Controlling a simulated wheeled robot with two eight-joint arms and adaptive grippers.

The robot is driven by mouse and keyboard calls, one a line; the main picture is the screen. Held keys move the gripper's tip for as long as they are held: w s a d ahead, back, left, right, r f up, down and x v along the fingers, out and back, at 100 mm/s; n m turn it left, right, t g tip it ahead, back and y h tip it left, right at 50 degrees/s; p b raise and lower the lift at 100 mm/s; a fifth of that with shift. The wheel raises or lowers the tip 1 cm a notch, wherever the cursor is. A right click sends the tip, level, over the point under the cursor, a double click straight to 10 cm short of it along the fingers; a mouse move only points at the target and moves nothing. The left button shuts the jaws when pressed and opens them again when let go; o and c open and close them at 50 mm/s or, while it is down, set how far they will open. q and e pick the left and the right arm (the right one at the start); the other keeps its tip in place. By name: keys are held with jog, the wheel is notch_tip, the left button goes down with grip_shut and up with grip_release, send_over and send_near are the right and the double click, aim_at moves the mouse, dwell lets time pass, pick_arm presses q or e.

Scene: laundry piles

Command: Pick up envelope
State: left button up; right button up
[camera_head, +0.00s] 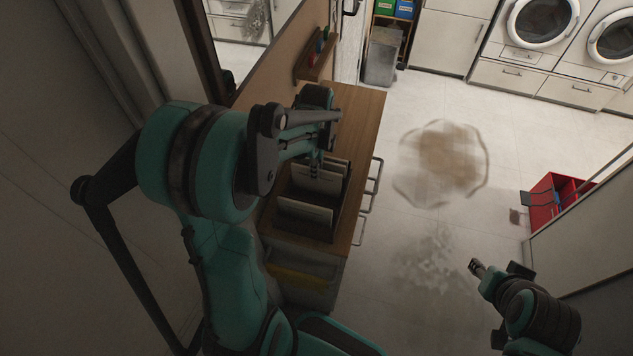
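Flat pale envelope-like items stand upright in a dark rack on a wooden-topped cabinet (362,120). One pale item (305,211) is in the front slot, and another (328,167) is farther back. I cannot tell which of them is the envelope. My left gripper (328,138) is above the rack's back part, its fingers appearing spread with nothing visible between them. It hides part of the rack, and I cannot tell if it touches anything. My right gripper (475,267) is low at the right, away from the cabinet, with no held object visible; its opening is unclear.
Handles (369,185) stick out from the cabinet's right side. A round brownish stain (443,163) marks the pale floor. A red box (545,203) stands at the right, beside a grey panel. Washing machines (540,18) line the back right. The middle floor is open.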

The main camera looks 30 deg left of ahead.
pick_arm(q)
grip_shut()
jog(key=shift+r, duration=0.15)
jog(key=shift+r, duration=0.25)
notch_tip(320, 180, up, 4)
jog(key=shift+f+p, duration=0.1)
jog(key=shift+p, duration=0.65)
jog(key=d+r+p, duration=0.1)
jog(key=d+r, duration=0.5)
jog(key=d, duration=0.5)
jog(key=shift+d+r+p, duration=0.25)
jog(key=shift+d+p, duration=0.1)
jog(key=shift+p, duration=0.05)
